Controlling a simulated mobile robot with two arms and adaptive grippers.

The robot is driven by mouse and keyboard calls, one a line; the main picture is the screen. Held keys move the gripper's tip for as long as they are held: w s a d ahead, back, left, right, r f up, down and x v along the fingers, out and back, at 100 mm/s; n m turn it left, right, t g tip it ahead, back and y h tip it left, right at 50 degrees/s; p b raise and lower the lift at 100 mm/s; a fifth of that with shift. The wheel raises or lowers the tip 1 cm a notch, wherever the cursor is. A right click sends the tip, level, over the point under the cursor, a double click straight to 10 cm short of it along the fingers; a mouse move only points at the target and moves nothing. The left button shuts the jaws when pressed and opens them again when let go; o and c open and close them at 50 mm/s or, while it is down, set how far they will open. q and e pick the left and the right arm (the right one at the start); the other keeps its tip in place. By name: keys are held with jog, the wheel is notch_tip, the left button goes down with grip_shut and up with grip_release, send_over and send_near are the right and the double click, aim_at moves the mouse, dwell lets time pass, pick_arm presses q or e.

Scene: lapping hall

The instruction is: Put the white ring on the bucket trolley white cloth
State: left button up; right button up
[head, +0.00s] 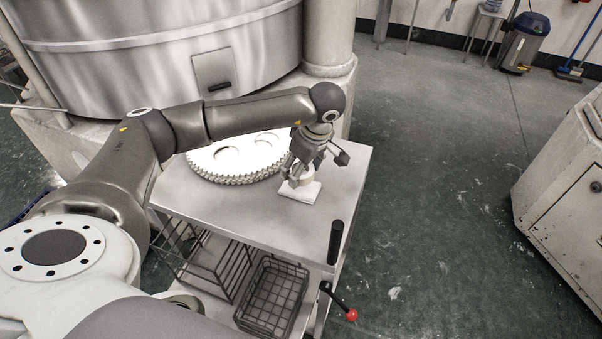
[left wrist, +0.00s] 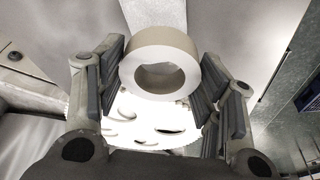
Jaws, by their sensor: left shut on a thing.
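My left gripper (head: 301,172) is shut on the white ring (head: 306,180), low over the trolley top. In the left wrist view the ring (left wrist: 129,66) sits between the two finger pads, its round hole facing the camera. The white cloth (head: 312,194) is a small pale rectangle on the trolley top, directly below the ring. The head view does not show clearly whether the ring touches the cloth. The gripper and ring hide part of the cloth. My right gripper is not in view.
The grey trolley top (head: 232,212) also bears white toothed discs (head: 238,160) left of the gripper. Wire baskets (head: 272,298) sit on the shelf below. A black handle (head: 335,242) stands at the front right corner. A large metal machine (head: 150,60) stands behind.

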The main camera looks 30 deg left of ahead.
aim_at(301, 177)
pick_arm(q)
jog(key=shift+w+a+f, duration=0.25)
jog(key=shift+w+f, duration=0.1)
jog(key=shift+f, duration=0.15)
notch_tip(301, 177, down, 2)
jog(key=shift+s+f+p, duration=0.1)
jog(key=shift+f+p, duration=0.05)
jog(key=shift+p, duration=0.5)
jog(key=shift+f, duration=0.3)
jog(key=shift+f, duration=0.1)
jog(key=o, duration=1.2)
jog(key=shift+c, duration=0.2)
